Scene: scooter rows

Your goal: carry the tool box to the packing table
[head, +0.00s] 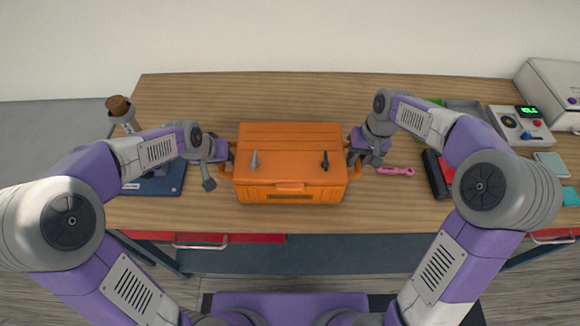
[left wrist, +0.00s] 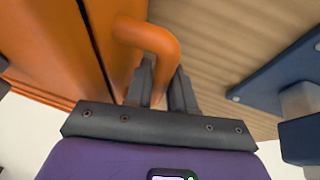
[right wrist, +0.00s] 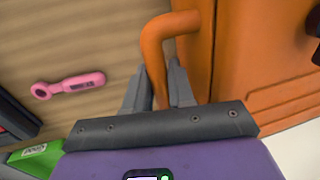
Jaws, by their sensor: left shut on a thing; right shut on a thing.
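The orange tool box (head: 290,192) is at the middle of the wooden table (head: 300,95), with its front side close to the front edge. I cannot tell whether it touches the top. My left gripper (head: 222,160) is shut on the box's left side handle, which shows in the left wrist view (left wrist: 160,40). My right gripper (head: 357,157) is shut on the right side handle, which shows in the right wrist view (right wrist: 165,28). Two small clips, one grey (head: 254,160) and one dark (head: 325,160), show on the box top.
A pink wrench-like tool (head: 396,171) lies right of the box, near a black and red item (head: 437,175). A control unit with a green display (head: 522,125) and a white machine (head: 555,90) stand at right. Behind the box the table is clear.

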